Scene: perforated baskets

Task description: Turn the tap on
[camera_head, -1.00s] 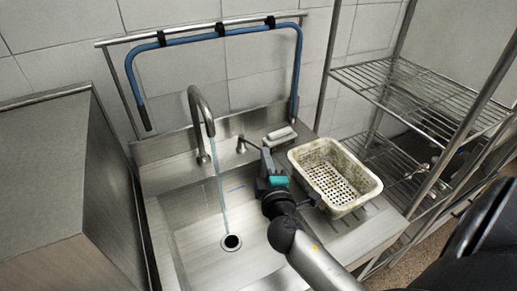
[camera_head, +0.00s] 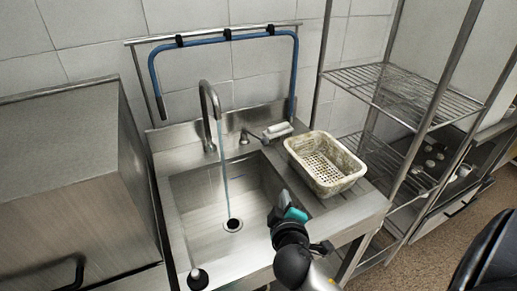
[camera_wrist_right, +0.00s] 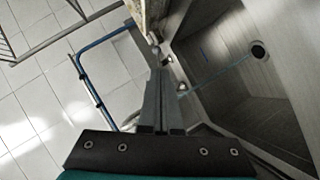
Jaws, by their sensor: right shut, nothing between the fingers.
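The curved metal tap (camera_head: 209,105) stands at the back of the steel sink (camera_head: 190,215). A thin stream of water (camera_head: 224,165) runs from its spout towards the drain (camera_head: 233,224). A small metal lever (camera_head: 244,137) sits on the back ledge just right of the tap. My right gripper (camera_head: 281,199) is over the sink's front right part, in front of the tap and lever and apart from both. In the right wrist view its fingers (camera_wrist_right: 155,78) are together with nothing between them. My left gripper is not in view.
A dirty perforated basket (camera_head: 325,162) rests on the right drainboard. A pale object (camera_head: 278,130) lies on the back ledge. A blue hose (camera_head: 223,36) hangs on a wall rail. A wire rack (camera_head: 405,92) stands right; a steel cabinet (camera_head: 80,180) stands left.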

